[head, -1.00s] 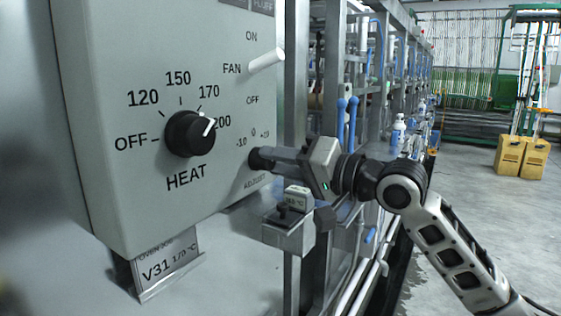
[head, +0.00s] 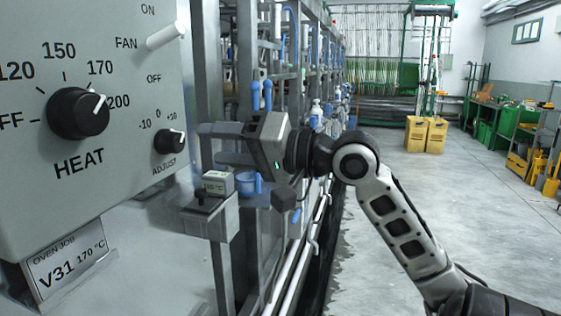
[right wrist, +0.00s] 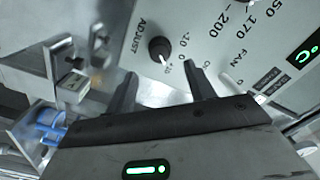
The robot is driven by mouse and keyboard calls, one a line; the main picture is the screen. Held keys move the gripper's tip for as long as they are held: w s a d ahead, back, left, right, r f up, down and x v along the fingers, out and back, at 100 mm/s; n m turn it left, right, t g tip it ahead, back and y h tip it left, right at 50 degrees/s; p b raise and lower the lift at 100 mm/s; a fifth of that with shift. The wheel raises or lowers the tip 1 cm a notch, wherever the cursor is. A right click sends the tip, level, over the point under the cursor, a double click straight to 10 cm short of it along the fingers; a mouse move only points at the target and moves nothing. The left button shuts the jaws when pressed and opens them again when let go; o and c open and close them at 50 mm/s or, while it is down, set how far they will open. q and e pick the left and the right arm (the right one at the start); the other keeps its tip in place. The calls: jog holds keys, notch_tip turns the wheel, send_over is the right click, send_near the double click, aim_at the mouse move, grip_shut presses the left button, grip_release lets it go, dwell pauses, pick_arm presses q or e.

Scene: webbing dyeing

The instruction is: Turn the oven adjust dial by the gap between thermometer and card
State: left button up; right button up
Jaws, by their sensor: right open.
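The small black adjust dial (head: 170,142) is on the grey oven panel, its white pointer up and right toward the +10 side. It also shows in the right wrist view (right wrist: 160,50), pointer near +10. My right gripper (head: 206,145) is open and empty, just right of the dial and apart from it; its two fingers (right wrist: 163,90) show in the wrist view. The card (head: 65,262) below the panel reads V31, 170 °C. A small grey thermometer box (head: 217,183) on a bracket has a °C display; its digits are too small to read surely. My left gripper is out of view.
The larger heat dial (head: 78,113) points between 170 and 200. A white fan lever (head: 165,36) sticks out above. The bracket (head: 212,216) stands just below my right gripper. A blue cup (head: 247,184) is behind it. Open floor lies to the right.

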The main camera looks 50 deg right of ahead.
jog(key=b+v, duration=0.2)
jog(key=v, duration=0.8)
jog(key=shift+w, duration=0.15)
